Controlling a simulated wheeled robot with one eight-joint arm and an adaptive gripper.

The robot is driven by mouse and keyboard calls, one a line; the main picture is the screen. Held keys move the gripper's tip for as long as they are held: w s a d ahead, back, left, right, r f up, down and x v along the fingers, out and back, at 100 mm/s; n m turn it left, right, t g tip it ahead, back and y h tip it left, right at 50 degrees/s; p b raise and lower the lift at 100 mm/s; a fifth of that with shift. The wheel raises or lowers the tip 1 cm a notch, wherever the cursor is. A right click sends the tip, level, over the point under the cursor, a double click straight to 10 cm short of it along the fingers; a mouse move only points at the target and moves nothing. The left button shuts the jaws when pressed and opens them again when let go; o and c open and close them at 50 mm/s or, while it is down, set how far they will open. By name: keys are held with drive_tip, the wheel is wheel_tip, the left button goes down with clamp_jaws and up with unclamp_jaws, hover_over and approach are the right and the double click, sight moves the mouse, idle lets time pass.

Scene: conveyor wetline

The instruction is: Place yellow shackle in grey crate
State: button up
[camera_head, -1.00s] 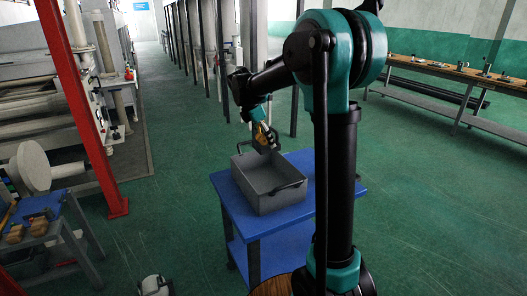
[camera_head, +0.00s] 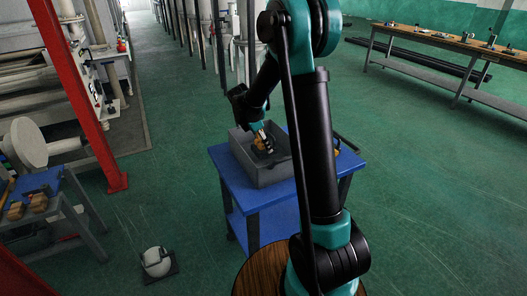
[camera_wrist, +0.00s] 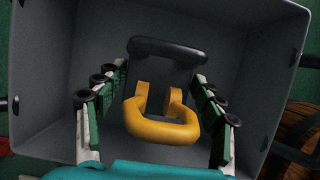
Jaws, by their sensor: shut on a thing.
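The grey crate (camera_head: 268,175) stands on a blue table, with its open top up. My gripper (camera_head: 262,144) reaches down into the crate opening, shut on the yellow shackle (camera_head: 258,142). In the wrist view the shackle (camera_wrist: 163,130) shows as a thick yellow loop between my two fingers (camera_wrist: 158,80), with a dark bar across its ends. The crate's grey walls (camera_wrist: 45,70) surround it in that view. Whether the shackle touches the crate floor cannot be told.
The blue table (camera_head: 228,177) has a little free top around the crate. A white domed object (camera_head: 157,262) is on the floor. A red post (camera_head: 85,110) and workbench (camera_head: 440,50) stand farther off.

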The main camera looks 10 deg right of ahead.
drive_tip(key=shift+f, duration=2)
drive_tip(key=shift+f, duration=0.1)
drive_tip(key=o, duration=1.6)
drive_tip(key=v, duration=1.2)
